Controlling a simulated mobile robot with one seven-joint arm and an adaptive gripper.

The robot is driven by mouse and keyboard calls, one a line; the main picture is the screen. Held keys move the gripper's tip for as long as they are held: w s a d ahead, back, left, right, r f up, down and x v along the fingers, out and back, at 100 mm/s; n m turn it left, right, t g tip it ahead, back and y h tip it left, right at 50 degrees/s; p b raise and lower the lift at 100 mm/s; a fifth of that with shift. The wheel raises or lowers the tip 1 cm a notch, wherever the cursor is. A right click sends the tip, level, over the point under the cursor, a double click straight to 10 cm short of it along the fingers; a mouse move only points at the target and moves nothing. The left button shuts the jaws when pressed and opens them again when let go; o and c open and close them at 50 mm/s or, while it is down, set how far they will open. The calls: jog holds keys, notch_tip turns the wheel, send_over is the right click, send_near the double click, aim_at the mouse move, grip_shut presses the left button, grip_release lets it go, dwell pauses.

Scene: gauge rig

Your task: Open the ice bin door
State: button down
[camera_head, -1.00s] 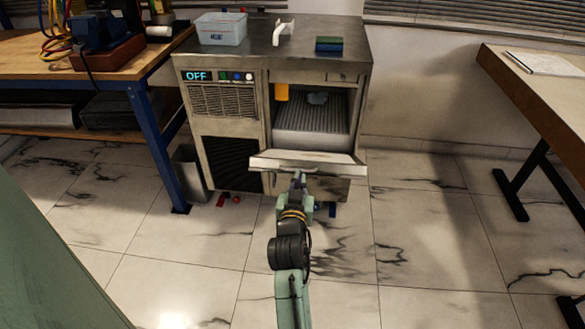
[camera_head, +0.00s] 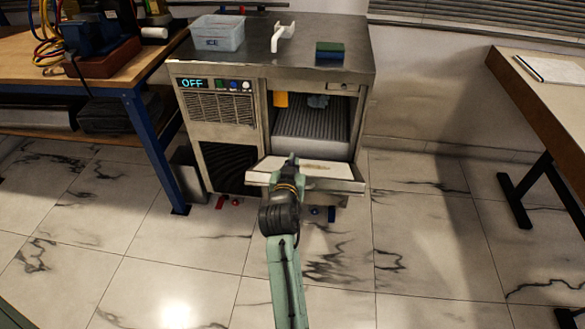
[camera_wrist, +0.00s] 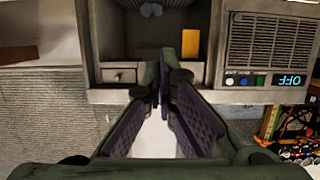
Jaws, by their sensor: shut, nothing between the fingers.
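The ice bin door (camera_head: 328,174) is a pale panel folded down at the front of the ice machine (camera_head: 262,85), lying close to level. The bin opening (camera_head: 312,125) above it is exposed, with a ribbed grey interior. My gripper (camera_head: 291,160) is over the left part of the door, near the opening. In the wrist view my gripper (camera_wrist: 162,85) has its dark fingers together and empty, pointing at the opening. A pale surface shows between the finger pads, probably the door. I cannot tell whether the fingers touch the door.
An orange piece (camera_head: 281,99) hangs inside the opening. A clear bin (camera_head: 218,32), a white scoop (camera_head: 283,36) and a green-blue sponge (camera_head: 330,50) rest on top. A workbench (camera_head: 95,75) stands left, a table (camera_head: 545,95) right. Floor in front is mostly clear.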

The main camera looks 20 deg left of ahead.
jog(key=x, duration=0.3)
jog(key=shift+w+a+p, duration=0.1)
jog(key=shift+w+p, duration=0.15)
jog(key=shift+p, duration=0.05)
jog(key=shift+s+d+f, duration=0.1)
jog(key=shift+s+f, duration=0.2)
jog(key=shift+f, duration=0.25)
jog(key=shift+s+d+f, duration=0.1)
jog(key=shift+s+f, duration=0.25)
jog(key=shift+f, duration=0.15)
jog(key=shift+s+d+f+p, duration=0.1)
jog(key=shift+s+f+p, duration=0.3)
jog(key=shift+f, duration=0.3)
